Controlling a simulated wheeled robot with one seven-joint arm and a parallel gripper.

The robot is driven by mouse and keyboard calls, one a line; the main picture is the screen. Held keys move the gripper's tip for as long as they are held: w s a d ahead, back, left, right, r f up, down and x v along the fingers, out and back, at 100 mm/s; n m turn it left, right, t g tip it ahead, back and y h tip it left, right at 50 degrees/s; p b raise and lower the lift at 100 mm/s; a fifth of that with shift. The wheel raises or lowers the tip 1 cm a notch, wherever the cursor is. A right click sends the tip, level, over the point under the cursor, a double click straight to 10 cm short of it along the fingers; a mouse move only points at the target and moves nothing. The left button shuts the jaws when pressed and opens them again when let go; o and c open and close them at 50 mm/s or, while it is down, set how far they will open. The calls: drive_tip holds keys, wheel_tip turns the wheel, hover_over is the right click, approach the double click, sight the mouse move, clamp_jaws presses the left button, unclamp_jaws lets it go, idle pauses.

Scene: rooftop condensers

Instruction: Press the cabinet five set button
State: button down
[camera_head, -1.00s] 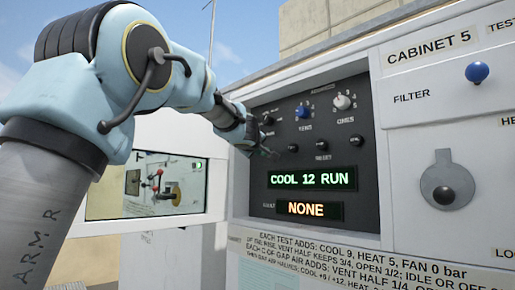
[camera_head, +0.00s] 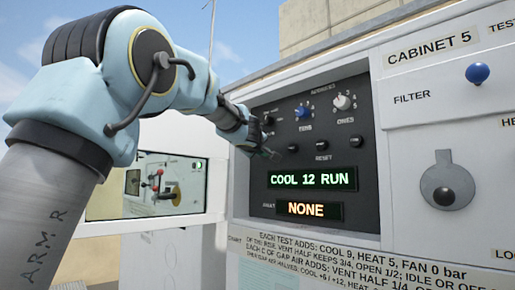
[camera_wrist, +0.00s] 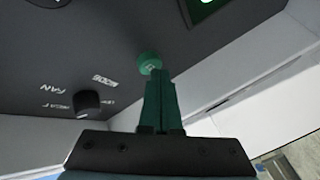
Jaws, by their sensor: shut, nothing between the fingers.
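Cabinet five's dark control panel (camera_head: 371,205) is at the right in the head view, with its "CABINET 5" label (camera_head: 433,48) beside it. My gripper (camera_head: 270,153) is at the panel's left side and hides part of it. In the wrist view my gripper's fingers (camera_wrist: 160,78) are shut and empty. Their tips are at a small round green-looking button (camera_wrist: 149,62); I cannot tell whether they touch it or if it is pressed. No set label is readable. The display (camera_head: 313,178) reads "COOL 12 RUN"; the one below (camera_head: 309,209) reads "NONE".
A black knob (camera_wrist: 87,103) is left of my fingers in the wrist view, near "MODE" and "FAN" lettering. A blue knob (camera_head: 303,112), a white knob (camera_head: 342,102) and a reset button (camera_head: 322,145) are on the panel.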

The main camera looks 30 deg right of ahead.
drive_tip(key=shift+w+d, duration=0.1)
drive_tip(key=shift+d, duration=0.2)
drive_tip(key=shift+a, duration=0.1)
idle(0.5)
drive_tip(key=shift+s+a, duration=0.3)
drive_tip(key=shift+a, duration=0.55)
drive_tip(key=a, duration=0.2)
drive_tip(key=s+a+b, duration=0.1)
drive_tip(key=a, duration=0.1)
drive_tip(key=shift+s+a, duration=0.2)
drive_tip(key=shift+a, duration=0.2)
idle(0.5)
